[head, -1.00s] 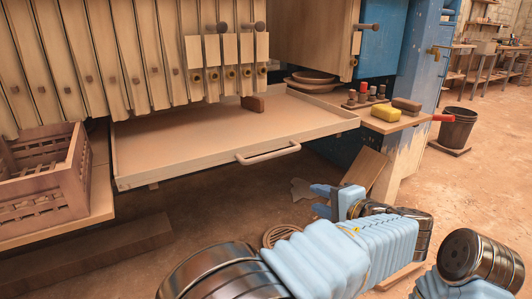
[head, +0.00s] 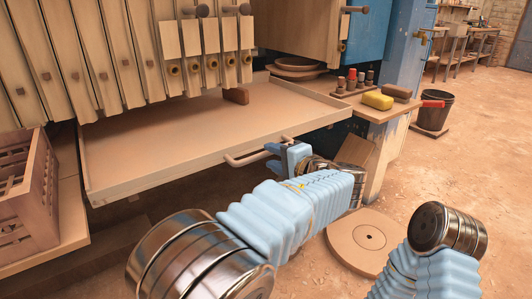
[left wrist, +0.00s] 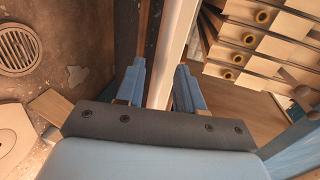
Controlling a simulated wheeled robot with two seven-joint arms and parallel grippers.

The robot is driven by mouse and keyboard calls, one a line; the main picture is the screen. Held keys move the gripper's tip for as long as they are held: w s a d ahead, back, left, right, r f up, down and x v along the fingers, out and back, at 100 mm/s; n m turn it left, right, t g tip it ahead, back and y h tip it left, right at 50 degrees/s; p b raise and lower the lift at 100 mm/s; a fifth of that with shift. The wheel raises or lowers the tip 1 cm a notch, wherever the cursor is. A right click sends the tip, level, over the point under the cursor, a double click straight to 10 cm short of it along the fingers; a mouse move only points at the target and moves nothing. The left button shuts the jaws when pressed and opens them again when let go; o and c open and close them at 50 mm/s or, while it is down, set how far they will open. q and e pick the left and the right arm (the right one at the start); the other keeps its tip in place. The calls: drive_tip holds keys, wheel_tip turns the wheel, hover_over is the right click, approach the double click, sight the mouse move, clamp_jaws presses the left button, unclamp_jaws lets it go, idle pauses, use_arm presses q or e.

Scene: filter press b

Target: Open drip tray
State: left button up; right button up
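The drip tray (head: 150,172) is a wide, shallow tan tray under the press plates, its front part showing out in front of them. A pale bar handle (head: 250,157) sits on its front wall. My left gripper (head: 278,158) is at the right end of this handle and hides part of it. In the left wrist view its two blue fingers (left wrist: 159,85) stand apart, with a pale bar (left wrist: 174,45) running between them. I cannot tell whether either finger touches it. My right gripper is out of view; only part of that arm shows.
A slatted wooden crate (head: 35,200) stands left of the tray. To the right, a small shelf (head: 385,112) holds a yellow sponge (head: 377,101), a brown block and small bottles.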

sight(268, 155)
use_arm(q)
drive_tip(key=shift+x, duration=1.85)
clamp_jaws()
